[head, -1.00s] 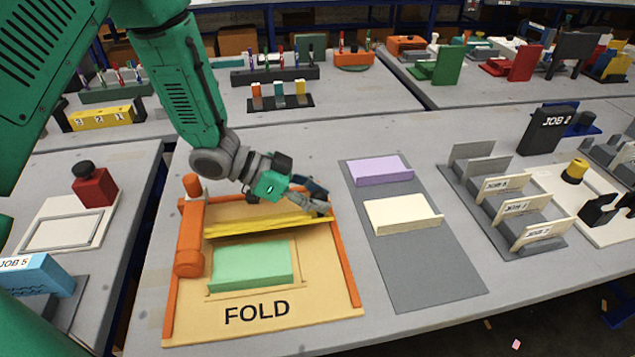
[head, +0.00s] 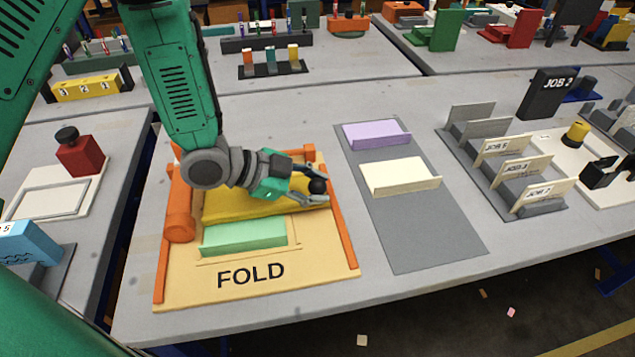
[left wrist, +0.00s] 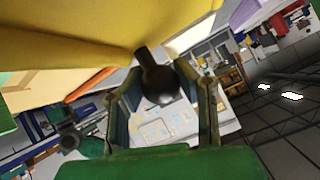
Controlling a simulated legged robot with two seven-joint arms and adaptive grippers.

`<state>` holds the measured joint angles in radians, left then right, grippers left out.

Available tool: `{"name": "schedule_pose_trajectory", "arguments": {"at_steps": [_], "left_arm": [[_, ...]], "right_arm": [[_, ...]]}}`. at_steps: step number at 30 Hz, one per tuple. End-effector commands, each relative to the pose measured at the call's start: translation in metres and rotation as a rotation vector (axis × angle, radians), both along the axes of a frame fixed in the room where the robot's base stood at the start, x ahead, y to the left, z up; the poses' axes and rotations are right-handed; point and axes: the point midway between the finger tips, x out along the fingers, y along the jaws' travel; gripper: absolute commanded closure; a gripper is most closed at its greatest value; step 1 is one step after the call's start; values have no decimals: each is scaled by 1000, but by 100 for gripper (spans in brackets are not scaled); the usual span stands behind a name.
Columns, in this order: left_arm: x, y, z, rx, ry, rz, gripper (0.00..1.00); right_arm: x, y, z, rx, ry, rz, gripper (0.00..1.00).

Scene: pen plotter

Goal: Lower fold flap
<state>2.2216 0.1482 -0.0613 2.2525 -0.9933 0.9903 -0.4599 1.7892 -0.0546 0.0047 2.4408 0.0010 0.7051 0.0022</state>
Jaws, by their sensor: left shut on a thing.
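The fold station is a tan board (head: 305,272) marked FOLD with orange rails. Its yellow fold flap (head: 228,204) lies raised at a slant behind the green folded card (head: 243,236). The flap also fills the upper left of the left wrist view (left wrist: 60,30). My left gripper (head: 318,190) is at the flap's right end, shut on the black round knob (head: 317,186). In the left wrist view, the knob (left wrist: 160,82) sits between the two fingers (left wrist: 162,95). The flap's hinge side is partly hidden by my arm. My right gripper is not in view.
A grey mat (head: 425,235) to the right holds a purple card (head: 377,133) and a cream card (head: 400,177). A grey rack (head: 540,205) with job cards stands farther right. A red stamp-like block (head: 78,153) stands on the left table.

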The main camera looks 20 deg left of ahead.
Motion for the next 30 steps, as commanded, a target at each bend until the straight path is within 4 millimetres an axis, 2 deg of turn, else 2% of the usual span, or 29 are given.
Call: {"name": "schedule_pose_trajectory", "arguments": {"at_steps": [14, 15, 16, 17, 26, 30], "left_arm": [[-5, -2, -3, -1, 13, -5, 100], [-5, -2, -3, -1, 13, -5, 64], [-5, -2, -3, 0, 12, -6, 54], [-5, -2, -3, -1, 11, -5, 49], [-3, -1, -2, -1, 6, -3, 49], [-7, 7, 5, 0, 3, 0, 49]], "right_arm": [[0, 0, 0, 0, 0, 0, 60], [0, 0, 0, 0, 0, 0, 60], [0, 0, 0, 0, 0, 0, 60], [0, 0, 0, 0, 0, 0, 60], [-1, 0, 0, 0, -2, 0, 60], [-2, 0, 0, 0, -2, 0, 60]]}}
